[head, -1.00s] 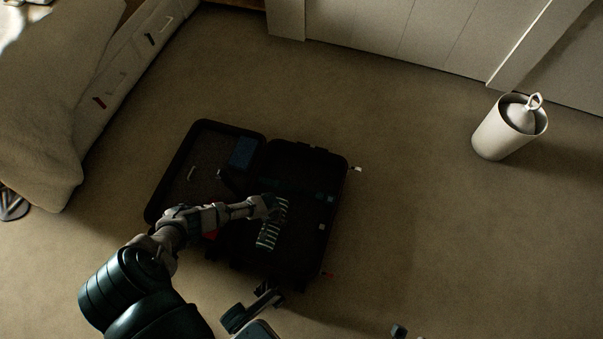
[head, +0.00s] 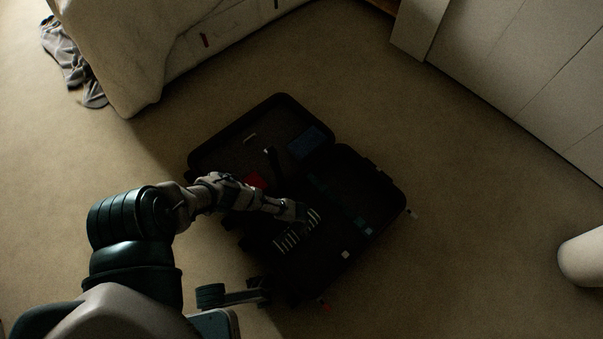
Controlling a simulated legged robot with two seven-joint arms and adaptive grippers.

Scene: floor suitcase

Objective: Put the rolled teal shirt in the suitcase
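The open black suitcase (head: 384,192) lies on the carpet in the middle of the head view, its lid half toward the upper left. My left arm reaches over it from the left, and my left gripper (head: 303,213) is above the lower half, beside a dark roll with pale stripes (head: 297,233). The fingers are too dark to tell whether they are open or shut. A small teal patch (head: 362,224) shows inside near the right wall; I cannot tell whether it is the rolled teal shirt.
A blue item (head: 308,142) and a red item (head: 257,181) show in the suitcase. A grey cloth (head: 73,65) lies by the draped bed (head: 120,45). White cabinets (head: 520,60) stand upper right, a pale bin (head: 585,257) at the right edge. Carpet right of the suitcase is clear.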

